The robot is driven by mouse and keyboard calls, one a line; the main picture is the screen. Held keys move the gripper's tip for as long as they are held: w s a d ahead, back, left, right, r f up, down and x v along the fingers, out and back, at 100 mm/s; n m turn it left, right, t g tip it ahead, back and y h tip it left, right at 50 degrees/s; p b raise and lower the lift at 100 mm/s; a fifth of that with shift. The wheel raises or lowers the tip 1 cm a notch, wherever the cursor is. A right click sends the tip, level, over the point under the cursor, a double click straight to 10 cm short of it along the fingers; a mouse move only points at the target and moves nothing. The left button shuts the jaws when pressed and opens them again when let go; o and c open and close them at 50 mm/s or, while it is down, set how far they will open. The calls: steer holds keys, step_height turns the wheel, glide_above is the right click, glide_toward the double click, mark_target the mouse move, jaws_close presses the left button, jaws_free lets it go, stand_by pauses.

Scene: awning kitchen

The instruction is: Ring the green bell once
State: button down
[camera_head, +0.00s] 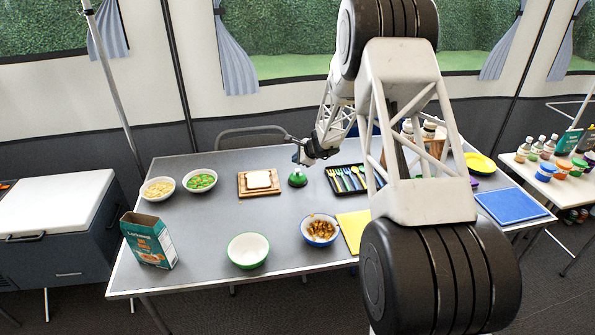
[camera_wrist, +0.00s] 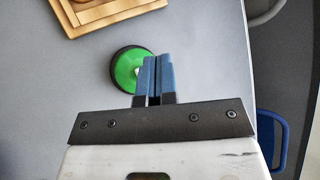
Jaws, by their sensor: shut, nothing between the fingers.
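The green bell (camera_head: 298,180) stands on the grey table, between the wooden board and the cutlery tray. In the wrist view, the bell (camera_wrist: 126,68) is a green dome on a black base with a small pale button at its right side. My gripper (camera_wrist: 156,60) is shut and empty, its blue fingertips overlapping the right part of the bell and lying beside the button in the picture. In the head view my gripper (camera_head: 299,163) is just above the bell. I cannot tell whether the fingertips touch it.
A wooden board with bread (camera_head: 258,181) lies left of the bell. A black cutlery tray (camera_head: 350,178) is to its right. Two food bowls (camera_head: 200,180), a white-green bowl (camera_head: 248,250), a blue bowl (camera_head: 319,230) and a carton (camera_head: 149,240) stand around. Table space in front of the bell is clear.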

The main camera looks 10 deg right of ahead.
mark_target(297, 170)
steer(key=shift+f, duration=0.8)
steer(key=shift+f, duration=0.95)
stand_by(2.7)
steer(key=shift+r, duration=0.9)
steer(key=shift+r, duration=0.1)
stand_by(0.3)
steer(key=shift+r, duration=2.45)
